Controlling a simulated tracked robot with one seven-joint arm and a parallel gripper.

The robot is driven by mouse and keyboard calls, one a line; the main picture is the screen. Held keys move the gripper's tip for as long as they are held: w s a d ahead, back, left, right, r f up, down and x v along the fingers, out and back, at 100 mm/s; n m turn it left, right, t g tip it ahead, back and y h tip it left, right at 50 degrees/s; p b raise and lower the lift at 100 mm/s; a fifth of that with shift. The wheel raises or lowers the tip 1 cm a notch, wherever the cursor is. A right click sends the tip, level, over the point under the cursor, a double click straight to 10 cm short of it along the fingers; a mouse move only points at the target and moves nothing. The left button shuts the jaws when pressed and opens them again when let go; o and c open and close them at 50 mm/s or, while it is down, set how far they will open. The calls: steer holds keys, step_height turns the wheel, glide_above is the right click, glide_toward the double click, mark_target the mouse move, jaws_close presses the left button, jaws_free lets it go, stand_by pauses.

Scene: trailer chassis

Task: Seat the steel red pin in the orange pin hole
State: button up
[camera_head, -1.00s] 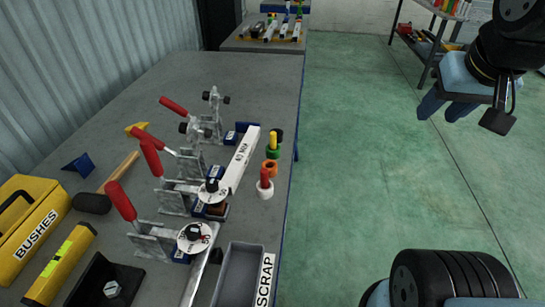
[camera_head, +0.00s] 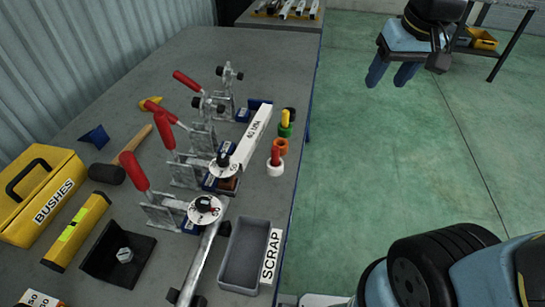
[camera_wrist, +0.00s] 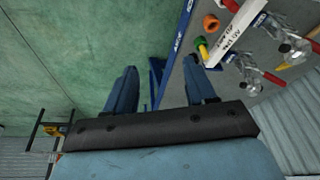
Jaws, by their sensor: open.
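The red pin (camera_head: 275,156) stands upright in a white collar (camera_head: 275,168) near the right edge of the bench. Just beyond it is the orange pin hole (camera_head: 280,147), an orange ring with an open centre; it also shows in the wrist view (camera_wrist: 211,24). My gripper (camera_head: 391,78) is open and empty, over the floor to the right of the bench and well apart from the pin. In the wrist view its two fingers (camera_wrist: 160,82) are spread, with the bench edge beyond them.
A yellow pin (camera_head: 285,117) stands in a green ring, with a black ring behind. Left of the rings are a long pale bar (camera_head: 245,140) and several red-handled clamps (camera_head: 160,134). A grey scrap bin (camera_head: 245,262) sits at the near edge. The floor beside the bench is clear.

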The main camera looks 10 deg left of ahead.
steer(key=w+a+f+n+g, duration=0.1)
steer(key=w+a+f, duration=0.15)
steer(key=a, duration=0.25)
steer(key=w+a+f+n+g, duration=0.1)
steer(key=a+f+n, duration=0.15)
steer(key=a, duration=0.35)
steer(key=n+g+h, duration=0.1)
steer(key=n, duration=0.1)
glide_above(273, 147)
step_height(273, 147, down, 10)
steer(key=r, duration=0.1)
step_height(273, 147, down, 9)
steer(key=shift+w+r, duration=0.1)
steer(key=shift+m, duration=0.25)
steer(key=shift+d+f, duration=0.15)
steer(key=shift+f, duration=1.2)
steer(key=shift+d+f, duration=0.15)
steer(key=shift+f, duration=1.15)
steer(key=shift+c, duration=0.3)
jaws_close()
